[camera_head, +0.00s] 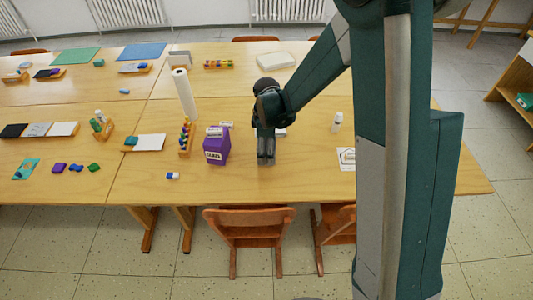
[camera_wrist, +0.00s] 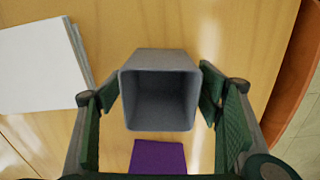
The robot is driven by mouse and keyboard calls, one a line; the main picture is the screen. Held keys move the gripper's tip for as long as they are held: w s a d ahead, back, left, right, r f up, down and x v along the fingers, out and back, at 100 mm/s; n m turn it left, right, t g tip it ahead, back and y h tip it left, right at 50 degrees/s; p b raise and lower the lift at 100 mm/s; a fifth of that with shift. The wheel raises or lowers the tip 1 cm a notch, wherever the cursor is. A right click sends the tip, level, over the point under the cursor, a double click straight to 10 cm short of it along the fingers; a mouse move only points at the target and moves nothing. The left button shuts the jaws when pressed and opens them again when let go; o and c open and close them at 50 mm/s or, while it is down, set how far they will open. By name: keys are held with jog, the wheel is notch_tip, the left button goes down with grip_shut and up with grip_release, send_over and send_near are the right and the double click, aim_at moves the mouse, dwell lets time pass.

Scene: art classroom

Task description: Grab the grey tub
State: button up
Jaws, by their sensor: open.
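The grey tub (camera_wrist: 160,62) sits in the middle of the wrist view, its square open mouth facing the camera. It looks empty. My gripper (camera_wrist: 160,88) is open, with one finger on each side of the tub, close to its walls; I cannot tell whether they touch it. In the head view my gripper (camera_head: 266,160) points down over the near part of the table, just right of a purple box. I cannot clearly make out the tub there.
The purple box (camera_head: 216,146) stands close to the left of my gripper; a purple piece (camera_wrist: 158,157) shows below the tub. A white pad (camera_wrist: 42,68) lies at the left. A white bottle (camera_head: 337,122) and a card (camera_head: 346,158) are to the right on the wooden table (camera_head: 305,180).

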jog(key=shift+f, duration=0.95)
jog(key=c, duration=1.1)
